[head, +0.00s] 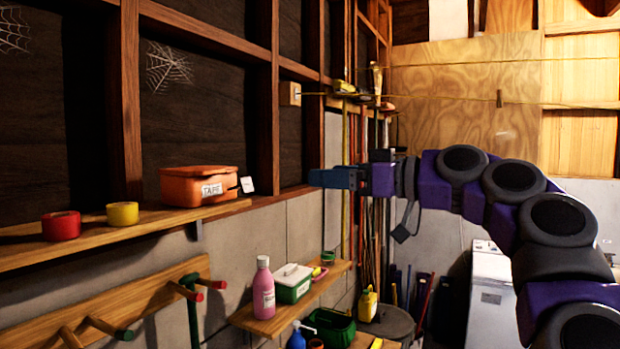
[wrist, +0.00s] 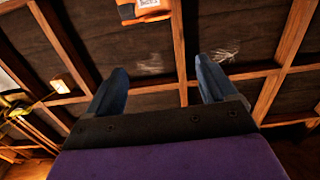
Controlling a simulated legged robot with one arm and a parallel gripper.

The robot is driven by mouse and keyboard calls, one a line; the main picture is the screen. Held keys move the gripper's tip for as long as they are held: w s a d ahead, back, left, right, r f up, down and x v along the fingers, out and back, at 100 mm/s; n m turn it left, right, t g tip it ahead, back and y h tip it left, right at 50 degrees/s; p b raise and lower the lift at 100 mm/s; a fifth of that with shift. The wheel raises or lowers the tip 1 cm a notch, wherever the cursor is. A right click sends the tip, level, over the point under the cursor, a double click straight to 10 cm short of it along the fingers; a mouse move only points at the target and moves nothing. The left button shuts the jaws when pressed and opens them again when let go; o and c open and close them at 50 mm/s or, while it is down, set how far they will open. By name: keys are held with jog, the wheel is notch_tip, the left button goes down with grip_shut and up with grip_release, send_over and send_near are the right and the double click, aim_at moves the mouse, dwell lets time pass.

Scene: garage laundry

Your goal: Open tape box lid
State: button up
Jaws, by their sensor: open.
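The orange tape box (head: 198,187) sits on the upper wooden shelf at the left, with a white TAPE label on its front. Its lid (head: 199,171) looks closed. A small white tag (head: 246,185) stands out at its right end. In the wrist view the box (wrist: 143,10) is at the top edge, partly cut off, beyond the fingertips. My gripper (head: 318,178) is to the right of the box in the head view, at about its height, and apart from it. In the wrist view my gripper (wrist: 160,75) has its two blue fingers spread with nothing between them.
Red tape (head: 61,226) and yellow tape (head: 122,214) stand left of the box on the shelf (head: 155,216). Below are a peg rack (head: 110,312) and a lower shelf (head: 312,296) with a pink bottle (head: 263,288) and a green box (head: 291,283). The space between gripper and box looks clear.

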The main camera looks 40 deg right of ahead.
jog(key=shift+v, duration=2.5)
jog(key=shift+w+a, duration=0.1)
